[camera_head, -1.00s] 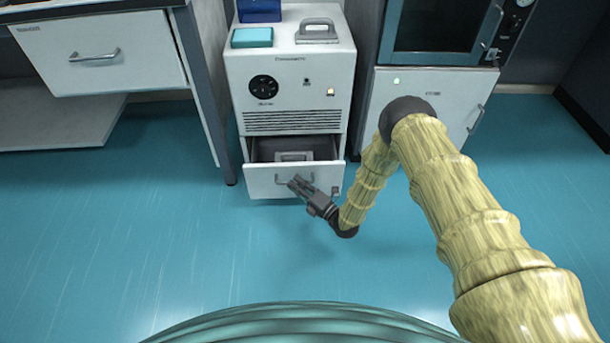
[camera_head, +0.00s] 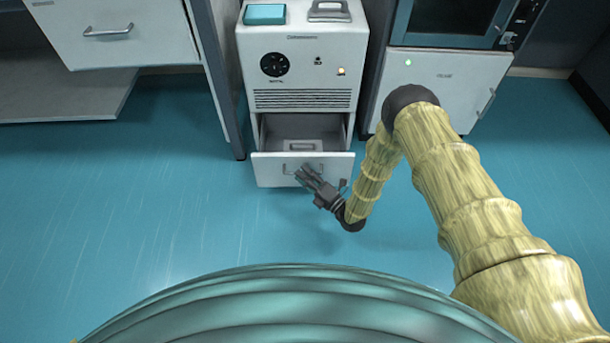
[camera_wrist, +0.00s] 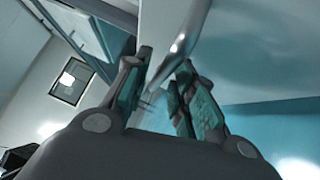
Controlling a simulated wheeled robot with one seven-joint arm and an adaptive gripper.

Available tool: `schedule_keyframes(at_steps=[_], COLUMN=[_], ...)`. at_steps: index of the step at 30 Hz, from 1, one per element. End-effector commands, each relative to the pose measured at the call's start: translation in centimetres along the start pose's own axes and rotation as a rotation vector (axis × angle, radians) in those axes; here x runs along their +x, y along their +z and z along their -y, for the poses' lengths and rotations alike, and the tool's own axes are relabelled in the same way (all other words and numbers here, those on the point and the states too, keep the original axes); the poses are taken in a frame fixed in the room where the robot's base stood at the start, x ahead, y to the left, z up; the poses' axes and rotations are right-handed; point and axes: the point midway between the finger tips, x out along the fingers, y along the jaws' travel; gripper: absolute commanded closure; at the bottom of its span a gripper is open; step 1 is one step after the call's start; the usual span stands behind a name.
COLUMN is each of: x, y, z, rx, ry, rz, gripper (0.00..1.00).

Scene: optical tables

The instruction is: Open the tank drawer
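The tank drawer (camera_head: 271,170) is the lowest part of the white cabinet (camera_head: 302,55). It stands pulled out, and a pale object, likely the tank (camera_head: 302,145), shows inside it. My gripper (camera_head: 303,172) is at the drawer's handle (camera_head: 289,168), in front of the drawer face. In the wrist view, the shiny handle bar (camera_wrist: 183,40) runs between the two fingers of my gripper (camera_wrist: 165,65). The fingers are drawn in around the bar, which keeps them apart. The exact contact is partly hidden.
A teal box (camera_head: 264,14) and a grey handle (camera_head: 329,9) are on the cabinet top. A desk with a drawer (camera_head: 115,40) stands at left. A white cupboard (camera_head: 440,85) under an oven-like unit stands at right. The blue floor (camera_head: 150,210) in front is clear.

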Motion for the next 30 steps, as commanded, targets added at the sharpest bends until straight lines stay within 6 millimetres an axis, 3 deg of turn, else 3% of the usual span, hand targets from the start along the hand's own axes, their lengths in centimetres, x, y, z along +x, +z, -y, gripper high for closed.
schedule_keyframes(at_steps=[9,14,30], x=[-0.1,-1.1,-10.1], y=[0.0,0.0,0.0], z=[0.0,0.1,0.1], rx=[0.000,0.000,0.000], ry=[0.000,-0.002,-0.002], rz=[0.000,0.000,0.000], gripper=[0.68,0.68,0.68])
